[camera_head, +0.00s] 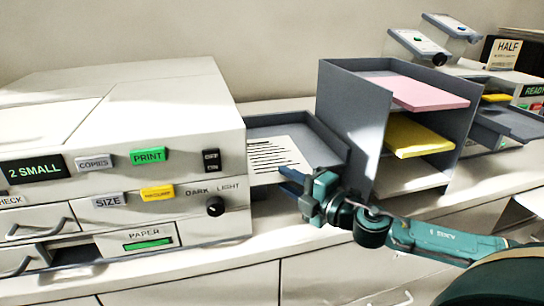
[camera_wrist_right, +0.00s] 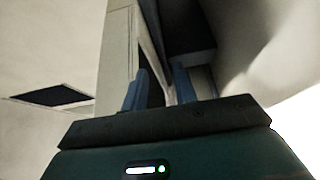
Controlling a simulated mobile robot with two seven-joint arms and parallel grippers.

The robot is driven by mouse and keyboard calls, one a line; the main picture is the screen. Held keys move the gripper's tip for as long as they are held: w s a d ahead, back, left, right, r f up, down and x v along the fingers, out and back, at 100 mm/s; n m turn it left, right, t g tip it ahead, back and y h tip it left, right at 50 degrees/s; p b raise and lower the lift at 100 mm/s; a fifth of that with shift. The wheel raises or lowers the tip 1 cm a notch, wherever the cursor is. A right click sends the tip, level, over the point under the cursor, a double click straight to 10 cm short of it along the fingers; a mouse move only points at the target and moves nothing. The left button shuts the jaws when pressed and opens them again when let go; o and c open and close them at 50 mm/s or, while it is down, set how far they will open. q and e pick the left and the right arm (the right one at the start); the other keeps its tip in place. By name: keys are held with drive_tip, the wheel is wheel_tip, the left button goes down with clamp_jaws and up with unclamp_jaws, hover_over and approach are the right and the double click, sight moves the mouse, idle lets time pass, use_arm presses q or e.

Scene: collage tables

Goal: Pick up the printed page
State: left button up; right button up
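The printed page (camera_head: 268,152) is white with dark lines of text. It lies in the grey output tray (camera_head: 325,147) on the right side of the copier (camera_head: 120,130). My right gripper (camera_head: 287,180) is at the near edge of the page, beside the tray's front side, with its blue fingers pointing left toward the page. In the right wrist view the two fingers (camera_wrist_right: 158,80) stand apart with a gap between them. I cannot tell whether the page edge lies between them. The gripper hides the tray's near corner. My left gripper is not in view.
A grey shelf rack (camera_head: 363,100) stands right of the tray, holding pink paper (camera_head: 428,94), yellow paper (camera_head: 415,136) and white paper (camera_head: 410,173). A second machine (camera_head: 528,92) and two small stands are further right. The counter's front strip is clear.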

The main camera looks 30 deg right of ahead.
clamp_jaws()
idle(0.5)
wheel_tip(320, 180, up, 18)
drive_tip(key=p, duration=0.3)
idle(0.5)
